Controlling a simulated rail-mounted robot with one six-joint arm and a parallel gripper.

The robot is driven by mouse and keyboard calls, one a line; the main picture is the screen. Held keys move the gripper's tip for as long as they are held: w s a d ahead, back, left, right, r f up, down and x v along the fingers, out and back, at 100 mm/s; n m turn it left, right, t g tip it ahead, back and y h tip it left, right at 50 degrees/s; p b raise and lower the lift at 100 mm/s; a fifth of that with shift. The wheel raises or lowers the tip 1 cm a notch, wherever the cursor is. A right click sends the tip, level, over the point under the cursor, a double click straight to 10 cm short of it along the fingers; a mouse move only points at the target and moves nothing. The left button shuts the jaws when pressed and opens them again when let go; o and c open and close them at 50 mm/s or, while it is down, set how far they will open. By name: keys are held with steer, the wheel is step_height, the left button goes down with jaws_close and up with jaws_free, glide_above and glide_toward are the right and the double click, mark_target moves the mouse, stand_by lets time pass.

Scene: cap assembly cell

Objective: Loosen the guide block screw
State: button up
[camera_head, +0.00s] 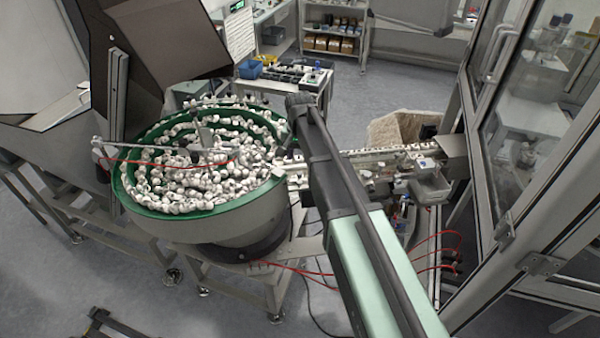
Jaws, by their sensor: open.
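My arm reaches in from the lower right, and its dark far end stands over the right rim of the feeder bowl. My gripper's fingers cannot be made out; they are hidden behind or beyond the arm. The guide block and its screw cannot be picked out at this size. A straight feed track (391,151) runs right from the bowl, partly covered by my arm. Small metal fittings sit along the track's right part.
A green-rimmed feeder bowl (215,214) holds many white and dark caps (185,178). A metal bar crosses above it. A dark hopper (160,40) stands at left. A glass-doored enclosure (490,160) stands at right. Red hoses (437,236) hang below the track.

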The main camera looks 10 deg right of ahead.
mark_target(299, 181)
step_height(299, 181, down, 11)
steer(key=b, duration=1.1)
steer(key=shift+r, duration=0.1)
